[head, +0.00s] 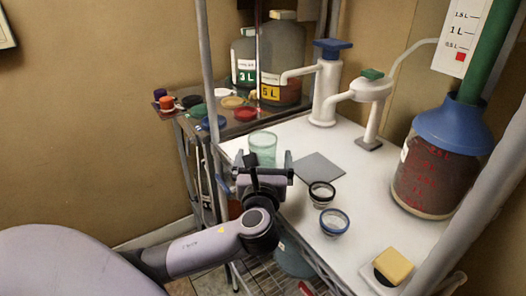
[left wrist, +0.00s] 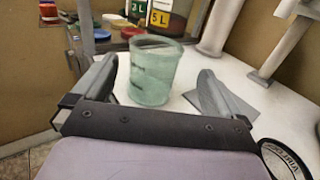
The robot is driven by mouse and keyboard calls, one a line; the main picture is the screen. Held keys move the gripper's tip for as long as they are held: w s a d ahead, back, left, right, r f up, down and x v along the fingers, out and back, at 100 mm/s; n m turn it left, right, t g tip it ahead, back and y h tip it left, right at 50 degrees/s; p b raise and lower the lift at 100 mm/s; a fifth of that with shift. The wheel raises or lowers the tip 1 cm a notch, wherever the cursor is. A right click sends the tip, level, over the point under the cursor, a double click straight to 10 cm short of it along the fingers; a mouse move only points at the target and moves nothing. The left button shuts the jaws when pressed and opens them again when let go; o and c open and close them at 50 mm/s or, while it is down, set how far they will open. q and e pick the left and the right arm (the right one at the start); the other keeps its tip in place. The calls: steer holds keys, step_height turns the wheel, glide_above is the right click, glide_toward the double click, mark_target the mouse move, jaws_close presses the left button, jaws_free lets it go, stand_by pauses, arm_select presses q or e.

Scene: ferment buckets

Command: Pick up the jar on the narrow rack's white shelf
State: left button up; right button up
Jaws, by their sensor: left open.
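A pale green translucent jar (head: 262,148) stands upright on the white shelf (head: 380,222) of the narrow rack, near its left edge. My left gripper (head: 263,172) is open and in front of the jar in the head view. In the left wrist view the jar (left wrist: 155,70) shows between the two spread fingers of my left gripper (left wrist: 155,88). The fingers appear apart from it, and nothing is held. The jar's lower part is partly hidden by the gripper in the head view. My right gripper is not in view.
A grey square plate (head: 318,167), black-rimmed cup (head: 321,194) and blue-rimmed cup (head: 334,222) are right of the jar. White pump dispensers (head: 326,95) and a blue-topped bucket (head: 440,165) stand farther off. A rack post (head: 206,70) rises at left.

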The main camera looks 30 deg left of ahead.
arm_select(q)
steer(key=x, duration=0.6)
steer(key=shift+s+a+r+p, duration=0.25)
steer(key=shift+a+r+p, duration=0.05)
steer(key=shift+r, duration=0.05)
steer(key=shift+c, duration=0.3)
steer(key=c, duration=1)
steer(key=shift+c, duration=0.2)
steer(key=shift+r, duration=0.1)
